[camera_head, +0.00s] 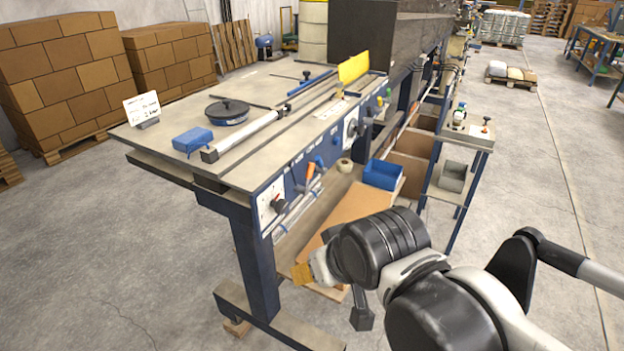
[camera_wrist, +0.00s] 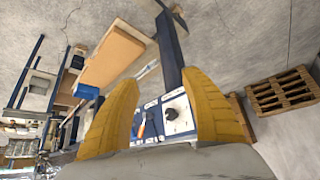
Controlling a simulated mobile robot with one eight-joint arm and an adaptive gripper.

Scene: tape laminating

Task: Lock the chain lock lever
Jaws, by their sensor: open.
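The machine's blue front panel (camera_head: 291,189) carries levers and dials along the table's edge. An orange-handled lever (camera_head: 310,172) stands on it, with a blue knob (camera_head: 319,161) beside it; their labels are too small to read, so I cannot tell which control is the chain lock lever. The orange lever also shows in the wrist view (camera_wrist: 142,129), between my fingers and beyond them. My gripper (camera_head: 301,273) is low in front of the panel, apart from it. In the wrist view its two yellow fingers (camera_wrist: 160,80) are spread with nothing between them.
A white dial plate with a black knob (camera_head: 271,204) sits at the panel's near end. A blue bin (camera_head: 382,174) and a cardboard sheet (camera_head: 345,216) lie under the table. A small side stand (camera_head: 467,135) is to the right.

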